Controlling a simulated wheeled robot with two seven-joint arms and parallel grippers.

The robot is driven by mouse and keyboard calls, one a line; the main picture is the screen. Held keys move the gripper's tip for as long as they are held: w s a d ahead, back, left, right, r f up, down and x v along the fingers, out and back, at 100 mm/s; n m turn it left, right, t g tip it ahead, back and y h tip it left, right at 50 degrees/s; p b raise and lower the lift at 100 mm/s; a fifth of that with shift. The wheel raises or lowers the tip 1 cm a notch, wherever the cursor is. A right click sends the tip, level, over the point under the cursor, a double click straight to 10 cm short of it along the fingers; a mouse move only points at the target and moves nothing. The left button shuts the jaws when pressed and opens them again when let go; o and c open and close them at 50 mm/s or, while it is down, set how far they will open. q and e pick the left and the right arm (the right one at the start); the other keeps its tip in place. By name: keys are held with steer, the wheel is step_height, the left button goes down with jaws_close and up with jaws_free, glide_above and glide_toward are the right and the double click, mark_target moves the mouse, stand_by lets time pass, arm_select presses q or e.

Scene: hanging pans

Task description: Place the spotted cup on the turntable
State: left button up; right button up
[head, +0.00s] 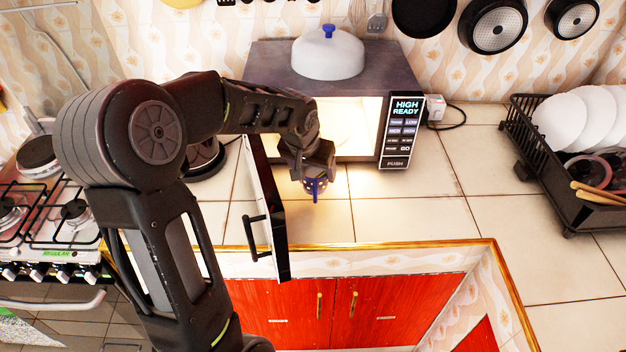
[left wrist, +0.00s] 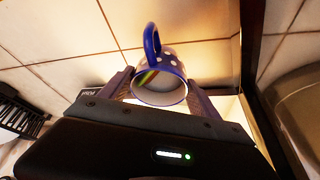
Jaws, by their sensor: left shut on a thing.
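The spotted cup (head: 315,187) is blue with white spots and hangs from my left gripper (head: 312,170) in front of the microwave opening. In the left wrist view the cup (left wrist: 160,82) sits between the two fingers of my left gripper (left wrist: 160,92), its open mouth towards the camera and its blue handle on the side away from the palm. My left gripper is shut on the cup. The turntable (head: 350,122) shows only in part, as a pale, brightly lit surface inside the microwave; my arm hides some of it. My right gripper is not in view.
The microwave (head: 262,68) is lit inside, with its door (head: 268,210) swung open just left of the cup. A white domed lid (head: 328,55) sits on top. A black dish rack (head: 525,150) stands at the right. The tiled counter (head: 410,205) between is clear.

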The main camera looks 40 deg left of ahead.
mark_target(313, 181)
arm_select(q)
steer(key=shift+f, duration=1.85)
steer(key=shift+f, duration=0.15)
steer(key=o, duration=1.7)
steer(key=shift+o, duration=0.2)
steer(key=shift+r+p, duration=0.2)
steer(key=shift+p, duration=0.1)
steer(key=b+v, duration=0.1)
steer(key=v, duration=1.1)
steer(key=shift+c, duration=0.2)
